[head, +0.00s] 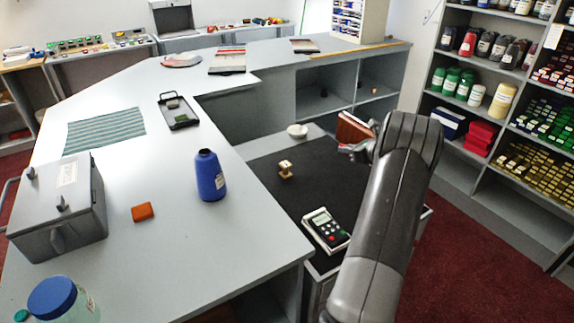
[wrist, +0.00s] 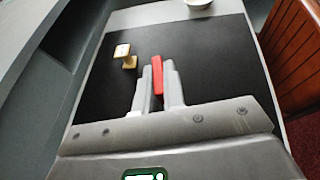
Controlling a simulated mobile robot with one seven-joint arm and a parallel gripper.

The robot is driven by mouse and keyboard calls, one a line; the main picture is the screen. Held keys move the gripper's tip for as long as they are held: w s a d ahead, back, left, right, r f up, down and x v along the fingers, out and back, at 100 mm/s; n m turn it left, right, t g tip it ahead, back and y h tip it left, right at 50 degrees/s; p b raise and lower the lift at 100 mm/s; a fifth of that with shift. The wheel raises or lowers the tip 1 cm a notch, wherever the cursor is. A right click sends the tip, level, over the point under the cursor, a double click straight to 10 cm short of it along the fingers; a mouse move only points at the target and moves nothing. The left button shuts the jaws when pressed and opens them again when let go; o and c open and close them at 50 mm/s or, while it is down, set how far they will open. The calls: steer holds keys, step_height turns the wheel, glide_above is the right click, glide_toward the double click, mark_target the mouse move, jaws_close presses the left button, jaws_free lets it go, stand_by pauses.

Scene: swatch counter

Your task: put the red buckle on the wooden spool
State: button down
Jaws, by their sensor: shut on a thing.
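The red buckle (wrist: 157,75) is held upright between the fingers of my gripper (wrist: 158,86) in the wrist view. My gripper is shut on it. The wooden spool (head: 285,169) stands on the black mat on the lower surface in the head view. It also shows in the wrist view (wrist: 124,56), left of the buckle and farther off, apart from my fingers. In the head view my gripper (head: 348,149) is right of the spool, largely hidden by my own arm, and the buckle is hard to make out there.
A white bowl (head: 297,131) stands behind the spool and a card terminal (head: 325,230) in front of it. A reddish-brown slatted object (wrist: 295,45) is close on the right.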

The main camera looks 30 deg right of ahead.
steer(key=w+a+r+n+g+y, duration=0.1)
steer(key=w+a+r+n+y, duration=0.15)
steer(key=w+a, duration=0.55)
glide_above(287, 164)
steer(key=f, duration=0.7)
steer(key=shift+s+f, duration=0.2)
steer(key=shift+s, duration=0.05)
steer(key=shift+w+f, duration=0.15)
steer(key=shift+f, duration=1.95)
steer(key=shift+f, duration=0.1)
steer(key=c, duration=1.5)
jaws_free()
